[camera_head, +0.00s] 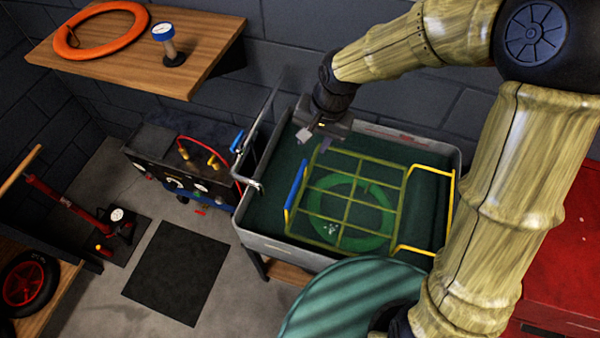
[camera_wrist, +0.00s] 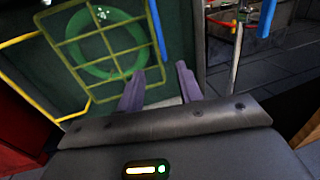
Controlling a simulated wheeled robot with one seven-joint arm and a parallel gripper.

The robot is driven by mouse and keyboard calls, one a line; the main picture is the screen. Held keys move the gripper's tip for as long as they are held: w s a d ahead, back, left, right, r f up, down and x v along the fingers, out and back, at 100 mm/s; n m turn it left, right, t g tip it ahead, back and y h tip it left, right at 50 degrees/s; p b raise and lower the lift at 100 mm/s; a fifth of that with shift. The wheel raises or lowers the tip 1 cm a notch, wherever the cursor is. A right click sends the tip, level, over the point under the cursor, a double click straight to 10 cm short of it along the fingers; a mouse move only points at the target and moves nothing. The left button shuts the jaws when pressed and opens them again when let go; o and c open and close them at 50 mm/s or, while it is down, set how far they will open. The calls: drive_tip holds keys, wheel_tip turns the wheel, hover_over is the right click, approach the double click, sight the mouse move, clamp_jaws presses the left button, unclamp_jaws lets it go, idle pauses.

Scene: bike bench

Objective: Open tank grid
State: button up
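The tank (camera_head: 342,259) is a grey-rimmed basin with dark green inside. The tank grid (camera_head: 349,200) is a yellow-green lattice lying across the middle of the tank. It has a blue handle (camera_head: 296,184) on its left side, and a green ring (camera_head: 318,212) shows through its bars. In the wrist view the grid (camera_wrist: 100,42) and its blue handle (camera_wrist: 157,30) are at the upper left. My gripper (camera_head: 314,136) is over the tank's back-left part, behind the handle and apart from it. In the wrist view its two fingers (camera_wrist: 161,84) are spread with nothing between them.
A yellow bracket (camera_head: 446,212) stands at the tank's right side. A bent metal pipe with a blue lever (camera_head: 237,141) rises at its left rim. A machine with gauges and red hoses (camera_head: 178,165) stands left of the tank. A wooden shelf (camera_head: 112,62) hangs above.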

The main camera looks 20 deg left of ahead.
sight(299, 177)
drive_tip(key=a+f, duration=0.1)
drive_tip(key=f, duration=0.4)
drive_tip(key=a+f, duration=0.1)
drive_tip(key=f, duration=0.5)
drive_tip(key=a+f, duration=0.1)
drive_tip(key=f, duration=0.4)
drive_tip(key=shift+a+f, duration=0.1)
drive_tip(key=shift+f, duration=0.3)
drive_tip(key=shift+c, duration=0.3)
clamp_jaws()
